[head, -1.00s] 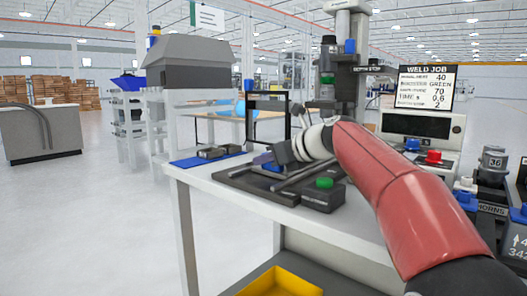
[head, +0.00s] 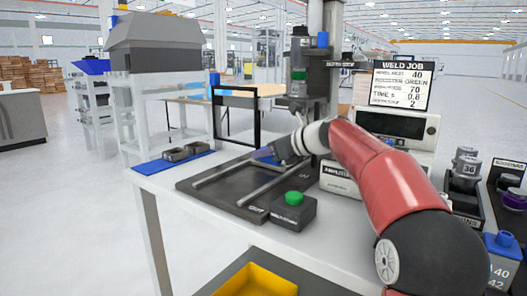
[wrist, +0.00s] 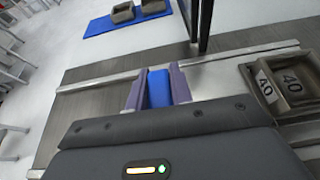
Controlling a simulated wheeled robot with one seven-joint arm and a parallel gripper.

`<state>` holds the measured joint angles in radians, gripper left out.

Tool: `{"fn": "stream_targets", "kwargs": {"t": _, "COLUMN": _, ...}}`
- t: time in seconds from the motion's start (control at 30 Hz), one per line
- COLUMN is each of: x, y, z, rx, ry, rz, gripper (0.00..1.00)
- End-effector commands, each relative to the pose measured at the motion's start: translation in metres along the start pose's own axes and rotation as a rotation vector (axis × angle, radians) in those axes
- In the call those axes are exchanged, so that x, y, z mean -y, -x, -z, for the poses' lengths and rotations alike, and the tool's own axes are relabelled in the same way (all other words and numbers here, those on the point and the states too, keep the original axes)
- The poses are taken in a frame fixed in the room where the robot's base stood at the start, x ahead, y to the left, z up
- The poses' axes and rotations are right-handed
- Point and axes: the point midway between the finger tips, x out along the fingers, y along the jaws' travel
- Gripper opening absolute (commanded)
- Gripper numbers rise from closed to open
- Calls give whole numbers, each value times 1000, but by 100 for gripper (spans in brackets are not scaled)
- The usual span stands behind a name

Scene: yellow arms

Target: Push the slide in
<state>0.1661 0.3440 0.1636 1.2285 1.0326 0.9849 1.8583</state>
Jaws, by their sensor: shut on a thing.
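The slide's dark base (head: 222,188) lies on the white workbench, with two pale rails along it. My gripper (head: 268,158) is over the rails near the back of the base, shut on a small blue handle. In the wrist view my gripper (wrist: 158,90) has its two purple fingers on either side of the blue handle (wrist: 158,87). A grey holder marked 40 (wrist: 275,88) sits to the right of the handle, by the rails. My arm hides that holder in the head view.
A black box with a green button (head: 293,198) stands at the base's front right. The press column (head: 322,75) rises behind. A blue mat (head: 172,161) with two grey parts lies left. The weld job sign (head: 400,85) and a control box (head: 395,125) stand right.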

Motion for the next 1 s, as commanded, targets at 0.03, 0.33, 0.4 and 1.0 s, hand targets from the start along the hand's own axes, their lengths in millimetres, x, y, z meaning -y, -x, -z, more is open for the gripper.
{"fn": "stream_targets", "kwargs": {"t": 0.03, "x": 4, "y": 2, "z": -2, "rx": 7, "ry": 1, "rz": 12, "gripper": 0}}
{"fn": "stream_targets", "kwargs": {"t": 0.33, "x": 4, "y": 2, "z": -2, "rx": 6, "ry": 0, "rz": 12, "gripper": 44}}
{"fn": "stream_targets", "kwargs": {"t": 0.4, "x": 3, "y": 2, "z": -2, "rx": 6, "ry": 0, "rz": 11, "gripper": 44}}
{"fn": "stream_targets", "kwargs": {"t": 1.0, "x": 3, "y": 60, "z": -2, "rx": 5, "ry": 1, "rz": 13, "gripper": 44}}
